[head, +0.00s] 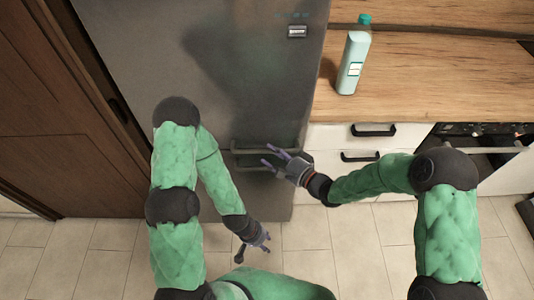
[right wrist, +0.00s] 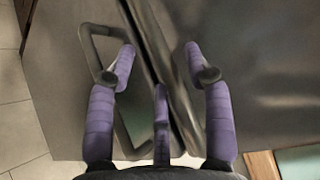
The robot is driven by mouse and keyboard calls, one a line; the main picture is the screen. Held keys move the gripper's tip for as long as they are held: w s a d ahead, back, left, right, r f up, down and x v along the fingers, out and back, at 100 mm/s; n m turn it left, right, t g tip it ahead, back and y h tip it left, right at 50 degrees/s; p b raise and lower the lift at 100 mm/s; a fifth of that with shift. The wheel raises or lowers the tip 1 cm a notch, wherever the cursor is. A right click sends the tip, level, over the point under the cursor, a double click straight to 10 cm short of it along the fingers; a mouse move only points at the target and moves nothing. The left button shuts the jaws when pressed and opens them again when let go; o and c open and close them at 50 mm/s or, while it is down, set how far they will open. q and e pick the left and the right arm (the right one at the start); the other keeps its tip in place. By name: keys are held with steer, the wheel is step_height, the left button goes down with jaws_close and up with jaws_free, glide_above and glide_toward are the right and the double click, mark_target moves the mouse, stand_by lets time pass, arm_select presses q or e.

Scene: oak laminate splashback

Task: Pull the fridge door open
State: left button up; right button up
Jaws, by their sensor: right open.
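The tall grey fridge (head: 215,75) fills the centre of the head view, and its door looks shut. Dark bar handles (head: 262,151) sit on its front, low in the picture. My right gripper (head: 275,160) is open at the right end of the handles, fingers pointing left. In the right wrist view a handle loop (right wrist: 88,45) passes by the left finger, and the right finger is over the grey panel. Whether any finger touches the handle I cannot tell. My left gripper (head: 254,248) hangs lower, away from the fridge front, with its fingers apart and empty.
A wooden counter (head: 430,75) with a pale bottle (head: 353,62) stands right of the fridge, above white drawers (head: 335,138) with black handles. An oven (head: 485,135) is at the far right. A brown wooden door (head: 50,110) is at the left. Tiled floor (head: 310,235) is clear in front.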

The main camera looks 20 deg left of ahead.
steer(key=shift+b+x, duration=0.35)
steer(key=shift+x, duration=1.15)
jaws_close()
